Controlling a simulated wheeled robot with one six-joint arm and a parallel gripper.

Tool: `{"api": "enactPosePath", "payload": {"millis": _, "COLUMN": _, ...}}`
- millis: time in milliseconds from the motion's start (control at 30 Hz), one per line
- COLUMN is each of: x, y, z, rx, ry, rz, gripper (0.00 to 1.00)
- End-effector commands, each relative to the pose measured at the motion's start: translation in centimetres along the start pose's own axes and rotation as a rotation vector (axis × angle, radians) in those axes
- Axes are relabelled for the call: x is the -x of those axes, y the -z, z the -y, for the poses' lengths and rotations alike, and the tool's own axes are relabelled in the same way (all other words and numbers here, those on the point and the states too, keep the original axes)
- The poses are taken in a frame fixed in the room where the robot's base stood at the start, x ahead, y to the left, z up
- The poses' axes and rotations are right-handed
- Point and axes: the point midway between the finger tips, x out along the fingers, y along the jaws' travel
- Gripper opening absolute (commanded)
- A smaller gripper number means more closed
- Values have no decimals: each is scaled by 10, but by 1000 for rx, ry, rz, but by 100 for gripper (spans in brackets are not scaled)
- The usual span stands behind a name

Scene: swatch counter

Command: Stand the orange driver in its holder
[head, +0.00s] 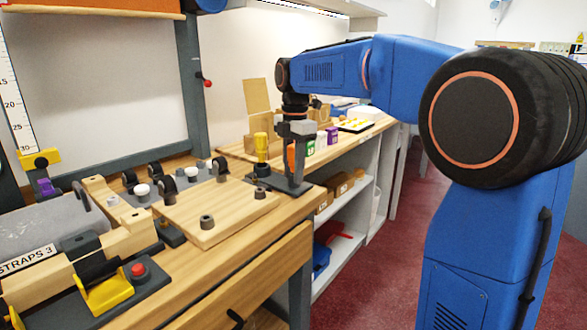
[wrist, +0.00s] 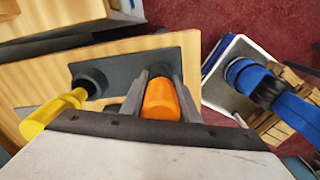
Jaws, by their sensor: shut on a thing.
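The orange driver (wrist: 160,99) is between the two fingers of my gripper (wrist: 158,80) in the wrist view; its handle also shows in the head view (head: 291,157), partly behind a finger. My gripper (head: 298,170) is shut on it, pointing down at the bench's right end, low over the dark grey holder (head: 262,183). The holder's plate also shows in the wrist view (wrist: 125,66). A yellow driver (head: 261,147) stands upright in the holder, left of my gripper. The orange driver's lower end is hidden, so I cannot tell whether it is in a socket.
A wooden board (head: 215,215) with dark round knobs lies left of the holder. A grey box labelled STRAPS 3 (head: 35,235) and a red button (head: 138,270) are further left. A shelf counter (head: 345,160) with small boxes stands behind. The red floor (head: 400,250) is open at right.

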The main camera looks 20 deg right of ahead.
Motion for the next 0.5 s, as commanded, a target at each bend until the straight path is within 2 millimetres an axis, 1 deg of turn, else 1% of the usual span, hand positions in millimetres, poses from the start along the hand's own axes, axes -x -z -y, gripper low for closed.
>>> {"api": "enactPosePath", "payload": {"millis": 467, "x": -2, "y": 0, "z": 0, "rx": 0, "ry": -1, "rz": 0, "gripper": 0}}
{"api": "enactPosePath", "payload": {"millis": 500, "x": -2, "y": 0, "z": 0, "rx": 0, "ry": -1, "rz": 0, "gripper": 38}}
